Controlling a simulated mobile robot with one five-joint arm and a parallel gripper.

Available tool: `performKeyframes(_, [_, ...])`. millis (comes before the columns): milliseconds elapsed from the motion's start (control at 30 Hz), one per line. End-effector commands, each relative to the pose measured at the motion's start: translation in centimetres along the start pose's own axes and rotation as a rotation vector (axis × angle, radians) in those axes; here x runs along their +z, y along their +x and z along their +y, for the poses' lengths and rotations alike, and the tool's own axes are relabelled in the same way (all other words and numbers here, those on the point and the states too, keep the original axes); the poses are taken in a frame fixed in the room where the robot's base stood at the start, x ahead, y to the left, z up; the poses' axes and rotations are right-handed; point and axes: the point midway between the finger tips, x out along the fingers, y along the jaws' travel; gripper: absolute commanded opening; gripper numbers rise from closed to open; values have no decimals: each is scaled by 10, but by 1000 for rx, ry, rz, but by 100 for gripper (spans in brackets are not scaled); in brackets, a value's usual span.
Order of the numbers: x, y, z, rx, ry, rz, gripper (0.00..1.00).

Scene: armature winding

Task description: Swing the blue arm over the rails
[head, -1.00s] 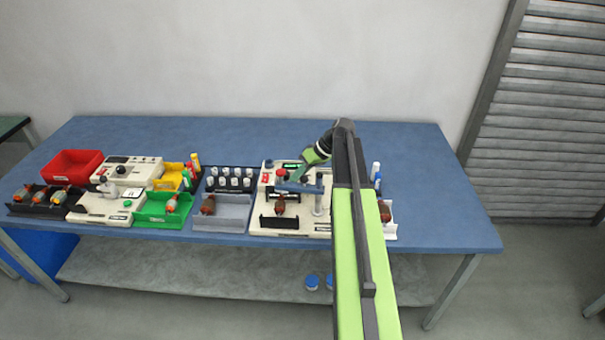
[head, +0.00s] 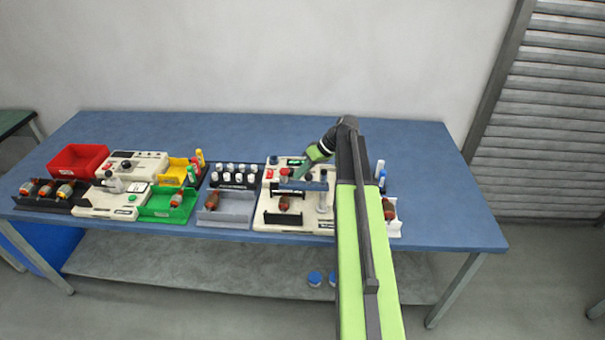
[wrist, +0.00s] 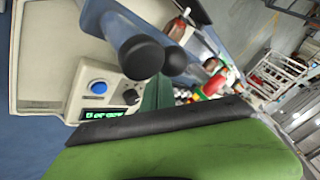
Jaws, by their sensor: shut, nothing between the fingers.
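The blue arm (head: 312,186) is a flat grey-blue bar on the white winding machine (head: 262,222). In the head view it lies crosswise behind a red-brown armature (head: 284,203), its right end at a pale upright post (head: 323,202). The black rails (head: 283,219) are at the machine's front, around the armature. In the wrist view the blue arm (wrist: 112,24) runs diagonally across the top, with dark round knobs (wrist: 141,57) beside it. My gripper (head: 299,174) is shut and empty, its tip low at the blue arm's back edge. I cannot tell whether they touch.
A green-lit display and a blue button (wrist: 98,88) are close to my gripper. A grey tray (head: 225,207) and a rack of white-capped bottles (head: 234,176) stand left of the machine. Another white tray (head: 394,228) stands right, partly behind my arm. The table's back is clear.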

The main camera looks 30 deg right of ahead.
Motion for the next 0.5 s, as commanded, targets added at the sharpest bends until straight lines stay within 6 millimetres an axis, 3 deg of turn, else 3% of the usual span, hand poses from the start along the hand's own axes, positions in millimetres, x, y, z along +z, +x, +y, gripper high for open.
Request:
performKeyframes(233, [-20, -3, 26, 0, -1, 0, 0])
performKeyframes(300, [-31, -28, 25, 1, 1, 1, 0])
performKeyframes(500, [-52, -73, 35, 1, 2, 1, 0])
